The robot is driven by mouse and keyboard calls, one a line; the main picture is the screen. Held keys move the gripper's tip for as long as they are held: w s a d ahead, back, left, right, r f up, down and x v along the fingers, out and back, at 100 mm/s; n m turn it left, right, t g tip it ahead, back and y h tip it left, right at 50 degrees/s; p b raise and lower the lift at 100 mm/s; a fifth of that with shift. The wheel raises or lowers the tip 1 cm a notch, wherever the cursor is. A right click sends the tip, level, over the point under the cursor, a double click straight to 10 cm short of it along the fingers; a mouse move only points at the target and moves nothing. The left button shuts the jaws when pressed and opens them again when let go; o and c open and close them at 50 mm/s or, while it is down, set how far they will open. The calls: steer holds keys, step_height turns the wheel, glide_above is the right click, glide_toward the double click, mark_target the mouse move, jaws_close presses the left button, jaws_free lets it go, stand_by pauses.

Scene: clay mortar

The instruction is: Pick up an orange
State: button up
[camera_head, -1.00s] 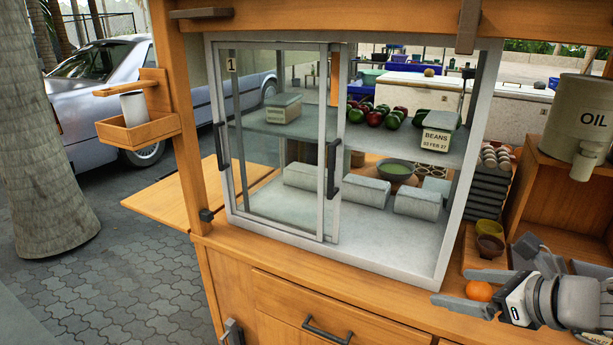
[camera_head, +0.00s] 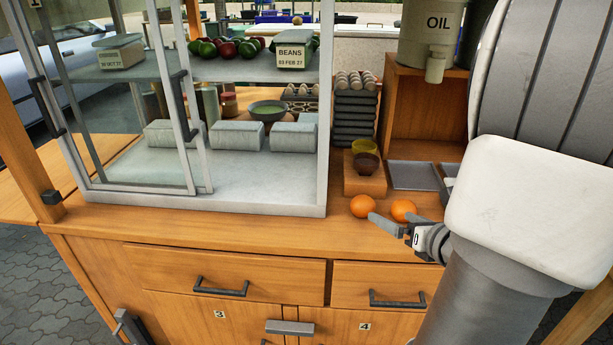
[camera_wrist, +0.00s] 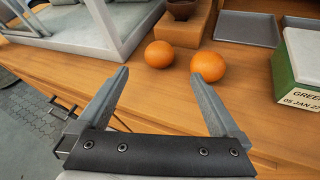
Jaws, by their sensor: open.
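Two oranges lie on the wooden counter. The left orange (camera_head: 363,206) shows in the head view beside the display case corner, and in the wrist view (camera_wrist: 159,54) it lies ahead, between the lines of the fingers. The right orange (camera_head: 403,210) is close to it; in the wrist view (camera_wrist: 208,66) it is nearer the right fingertip. My gripper (camera_head: 388,223) is just in front of the oranges at the counter's front. In the wrist view my gripper (camera_wrist: 158,76) is open and empty, its fingers spread wide. Whether the right finger touches the right orange I cannot tell.
The display case (camera_head: 265,205) stands left of the oranges. A wooden block (camera_head: 364,181) with small bowls is behind them. A grey tray (camera_head: 412,175) lies behind right. A green labelled box (camera_wrist: 300,70) stands at the right. The counter front is clear.

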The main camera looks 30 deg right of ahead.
mark_target(370, 208)
steer(key=b+x, duration=0.2)
steer(key=x, duration=0.7)
steer(key=shift+a+f, duration=0.1)
steer(key=shift+f, duration=0.05)
steer(key=b+x, duration=0.2)
steer(key=x, duration=0.2)
steer(key=shift+f, duration=0.2)
steer(key=shift+w, duration=0.55)
steer(key=c, duration=1.4)
